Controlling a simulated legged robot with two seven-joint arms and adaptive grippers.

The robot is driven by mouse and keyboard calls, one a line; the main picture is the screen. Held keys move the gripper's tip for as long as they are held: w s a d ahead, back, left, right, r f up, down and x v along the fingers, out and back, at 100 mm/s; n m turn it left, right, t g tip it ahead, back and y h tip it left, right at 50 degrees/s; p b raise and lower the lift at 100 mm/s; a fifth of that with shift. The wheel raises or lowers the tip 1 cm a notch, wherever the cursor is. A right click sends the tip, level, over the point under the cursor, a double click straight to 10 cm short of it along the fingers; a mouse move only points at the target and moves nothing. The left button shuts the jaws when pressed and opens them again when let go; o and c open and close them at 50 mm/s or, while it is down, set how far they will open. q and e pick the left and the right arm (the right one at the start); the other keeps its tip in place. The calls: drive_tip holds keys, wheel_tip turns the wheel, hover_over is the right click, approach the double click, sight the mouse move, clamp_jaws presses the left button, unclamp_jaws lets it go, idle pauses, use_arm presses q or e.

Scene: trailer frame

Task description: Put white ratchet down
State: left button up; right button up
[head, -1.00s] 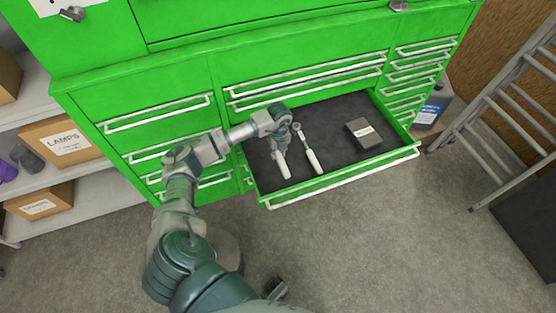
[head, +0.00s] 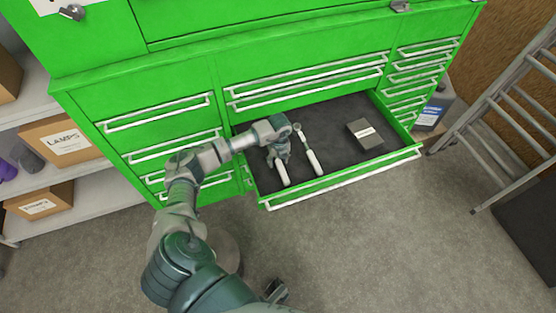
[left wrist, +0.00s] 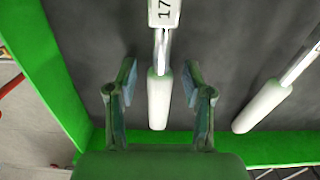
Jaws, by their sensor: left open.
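A white-handled tool, the white ratchet (head: 283,178), lies in the left part of the open drawer (head: 340,186), its upper part hidden by my gripper in the head view. My left gripper (head: 280,163) is over it. In the left wrist view the left gripper (left wrist: 158,88) is open, with a finger on each side of the ratchet's white handle (left wrist: 158,102) and gaps between. A tag reading 17 shows above the handle. A dark part at the bottom of the head view may be my right gripper (head: 275,290); its state is unclear.
A second white-handled tool (head: 313,160) lies just right of the ratchet, also in the left wrist view (left wrist: 262,106). A grey box (head: 364,133) sits further right in the drawer. The green drawer walls are close on the left and front. A ladder (head: 507,120) stands at the right.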

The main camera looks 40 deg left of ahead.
use_arm(q)
drive_tip(key=shift+r, duration=0.25)
wheel_tip(320, 180, up, 12)
drive_tip(key=p, duration=0.1)
drive_tip(key=shift+d+f+p, duration=0.25)
drive_tip(key=shift+p, duration=0.15)
use_arm(e)
wheel_tip(320, 180, down, 5)
drive_tip(key=shift+f, duration=0.1)
